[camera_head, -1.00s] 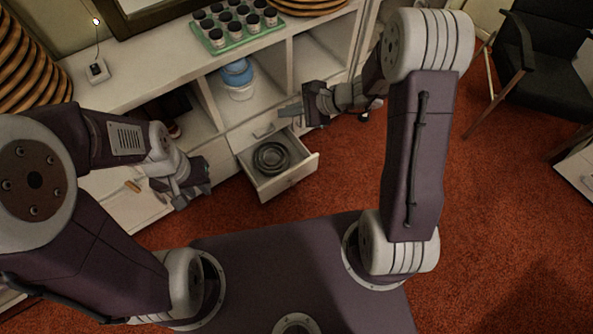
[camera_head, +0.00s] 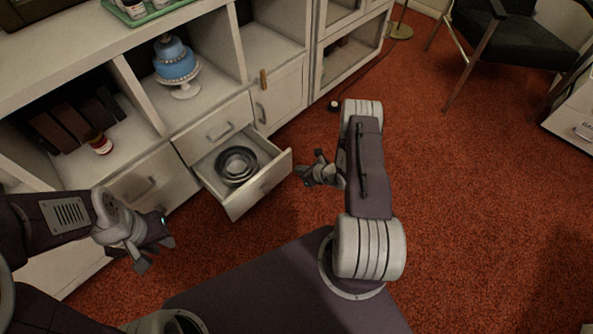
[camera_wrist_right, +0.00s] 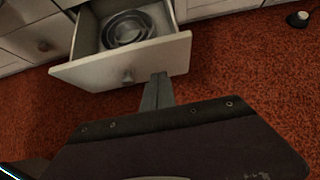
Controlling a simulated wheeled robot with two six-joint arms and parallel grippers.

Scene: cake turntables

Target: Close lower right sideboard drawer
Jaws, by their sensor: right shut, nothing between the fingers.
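The lower right sideboard drawer (camera_head: 268,186) is pulled out, with round metal pans (camera_head: 237,165) inside. Its front panel (camera_wrist_right: 150,62) and small knob (camera_wrist_right: 128,76) face the right wrist view. My right gripper (camera_head: 303,172) is shut and empty, just right of the drawer front in the head view. In the wrist view its fingers (camera_wrist_right: 158,88) point at the front panel, right of the knob. I cannot tell whether they touch it. My left gripper (camera_head: 156,254) is open and empty, low in front of the sideboard, left of the drawer.
A closed drawer (camera_head: 213,128) sits above the open one, and another drawer (camera_head: 152,183) is to its left. A blue cake on a stand (camera_head: 176,62) and a small jar (camera_head: 101,144) stand in the shelves. Red carpet (camera_head: 460,210) lies free at right.

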